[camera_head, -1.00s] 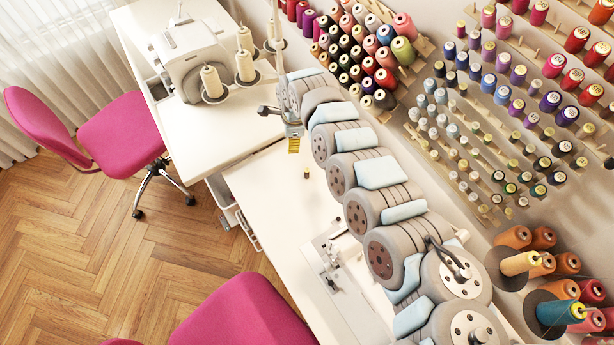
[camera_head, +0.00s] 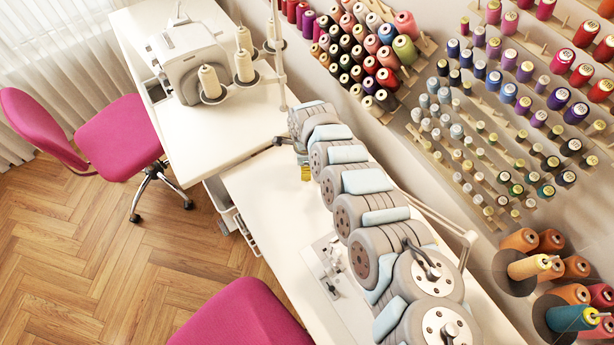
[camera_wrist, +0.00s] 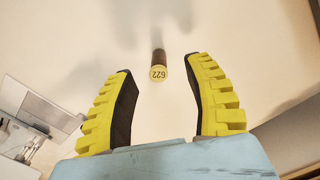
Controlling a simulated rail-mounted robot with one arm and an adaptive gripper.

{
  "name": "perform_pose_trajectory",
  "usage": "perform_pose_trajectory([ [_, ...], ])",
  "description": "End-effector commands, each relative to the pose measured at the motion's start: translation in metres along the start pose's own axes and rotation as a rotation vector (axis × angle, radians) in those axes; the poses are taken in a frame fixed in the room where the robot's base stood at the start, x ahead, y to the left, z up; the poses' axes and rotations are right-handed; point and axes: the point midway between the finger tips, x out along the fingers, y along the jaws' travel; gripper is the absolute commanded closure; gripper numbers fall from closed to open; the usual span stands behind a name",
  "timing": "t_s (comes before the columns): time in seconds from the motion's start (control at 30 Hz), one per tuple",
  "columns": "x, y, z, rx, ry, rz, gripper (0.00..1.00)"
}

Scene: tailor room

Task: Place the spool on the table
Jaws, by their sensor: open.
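The spool (camera_wrist: 159,63) is small, with brown sides and a pale yellow top marked 622. In the wrist view it stands on the white table (camera_wrist: 235,25), top facing the camera. My gripper (camera_wrist: 158,68) is open, with its yellow and black fingers on either side of the spool's line. The spool shows in the gap at the fingertips, and nothing is clamped. In the head view my gripper (camera_head: 306,172) is low over the table (camera_head: 265,195), and the spool is hidden behind it. I cannot tell how far the tips are above the tabletop.
A sewing machine (camera_head: 190,60) and cream thread cones (camera_head: 245,68) stand on the far table. A machine plate (camera_head: 325,270) is set into the near table. Thread racks (camera_head: 365,55) line the wall on the right. Pink chairs (camera_head: 118,138) stand at the left.

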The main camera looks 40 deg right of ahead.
Motion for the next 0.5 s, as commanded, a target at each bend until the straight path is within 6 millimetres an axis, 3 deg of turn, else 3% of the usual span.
perform_pose_trajectory([
  [0.27,0.013,0.001,-0.001,0.001,0.000,0.001,0.48],
  [0.5,0.045,0.004,-0.003,-0.001,0.000,0.004,0.48],
])
